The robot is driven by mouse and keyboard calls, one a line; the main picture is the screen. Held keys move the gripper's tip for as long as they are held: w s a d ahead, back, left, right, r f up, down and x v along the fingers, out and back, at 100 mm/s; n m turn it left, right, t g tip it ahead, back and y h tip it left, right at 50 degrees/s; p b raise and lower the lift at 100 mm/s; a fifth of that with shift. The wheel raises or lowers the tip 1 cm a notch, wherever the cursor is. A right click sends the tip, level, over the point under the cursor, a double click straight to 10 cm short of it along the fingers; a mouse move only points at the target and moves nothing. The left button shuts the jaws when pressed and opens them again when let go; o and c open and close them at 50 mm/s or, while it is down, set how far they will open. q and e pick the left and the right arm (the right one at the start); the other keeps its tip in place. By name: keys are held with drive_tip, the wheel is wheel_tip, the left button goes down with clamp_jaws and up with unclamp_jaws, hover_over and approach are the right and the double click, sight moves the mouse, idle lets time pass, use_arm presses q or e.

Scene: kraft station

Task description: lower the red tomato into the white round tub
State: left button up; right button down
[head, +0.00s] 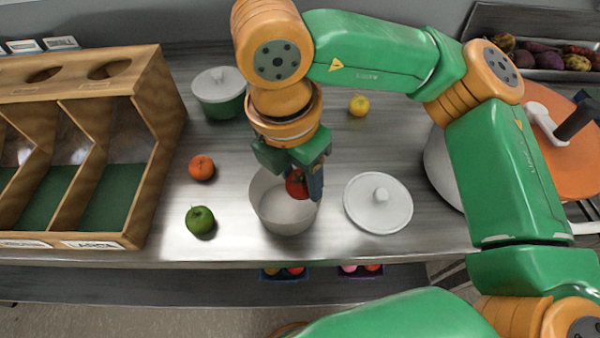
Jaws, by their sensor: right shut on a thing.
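The red tomato (297,183) is between the fingers of my right gripper (303,182), over the right part of the open white round tub (282,216). The tub stands upright near the front edge of the table, and its visible inside is empty. I cannot tell from this view how far the tomato is above the tub's floor. My right gripper is shut on the tomato and hides part of it and of the tub's rim. My left gripper is not in view.
A white lid (378,203) lies right of the tub. A lidded green pot (219,92) stands at the back. A wooden bin rack (152,95) fills the left side.

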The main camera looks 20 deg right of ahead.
sight(295, 184)
drive_tip(key=shift+f, duration=0.4)
drive_tip(key=shift+r, duration=0.1)
drive_tip(key=shift+c, duration=0.9)
unclamp_jaws()
drive_tip(key=r, duration=0.4)
drive_tip(key=a+r, duration=0.1)
drive_tip(key=r, duration=0.2)
drive_tip(key=shift+s, duration=0.3)
